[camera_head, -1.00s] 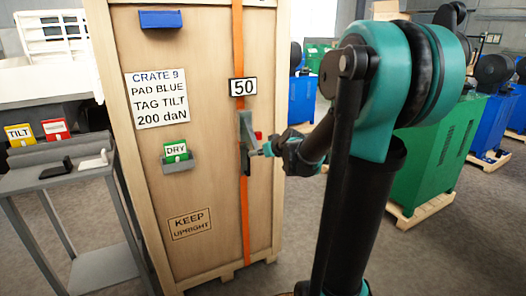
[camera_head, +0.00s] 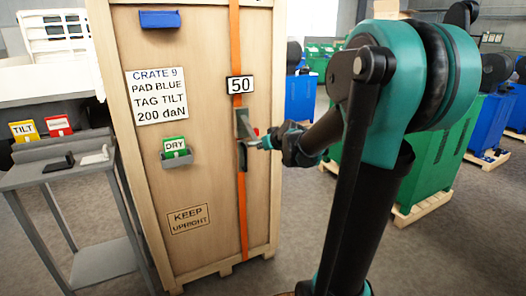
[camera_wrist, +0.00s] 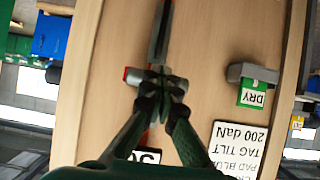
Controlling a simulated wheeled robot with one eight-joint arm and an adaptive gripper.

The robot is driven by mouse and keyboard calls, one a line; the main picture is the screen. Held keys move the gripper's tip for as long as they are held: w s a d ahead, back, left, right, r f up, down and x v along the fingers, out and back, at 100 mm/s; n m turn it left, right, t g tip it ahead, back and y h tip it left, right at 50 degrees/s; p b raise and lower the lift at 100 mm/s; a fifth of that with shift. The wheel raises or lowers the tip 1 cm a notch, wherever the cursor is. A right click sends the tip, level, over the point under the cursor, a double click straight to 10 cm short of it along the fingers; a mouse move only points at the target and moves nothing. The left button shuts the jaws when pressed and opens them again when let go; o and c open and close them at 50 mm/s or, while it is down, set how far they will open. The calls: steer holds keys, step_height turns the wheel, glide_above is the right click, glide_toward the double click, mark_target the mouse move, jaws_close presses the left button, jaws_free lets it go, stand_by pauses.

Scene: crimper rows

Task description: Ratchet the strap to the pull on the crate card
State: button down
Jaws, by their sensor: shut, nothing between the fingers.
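The wooden crate (camera_head: 205,60) stands upright with an orange strap (camera_head: 244,215) running down its front. Its card (camera_head: 156,95) reads "CRATE 9, PAD BLUE, TAG TILT, 200 daN". A small sign (camera_head: 240,85) on the strap line reads "50". The grey ratchet (camera_head: 242,124) sits on the strap below that sign, its lever raised; its dark body also shows in the wrist view (camera_wrist: 161,35). My gripper (camera_head: 257,143) is shut at the ratchet's right side, fingertips close together in the wrist view (camera_wrist: 157,85). I cannot tell whether they touch the lever.
A green DRY tag (camera_head: 175,146) sits in a grey holder on the crate. A blue block (camera_head: 163,19) is on the upper front. The grey stand (camera_head: 75,172) at left holds yellow TILT (camera_head: 23,130) and red (camera_head: 57,125) tags plus black and white pieces. Green machines stand right.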

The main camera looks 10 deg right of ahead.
steer(key=v, duration=1)
steer(key=shift+s+f, duration=0.3)
steer(key=shift+f, duration=0.1)
steer(key=shift+d, duration=0.1)
stand_by(1.3)
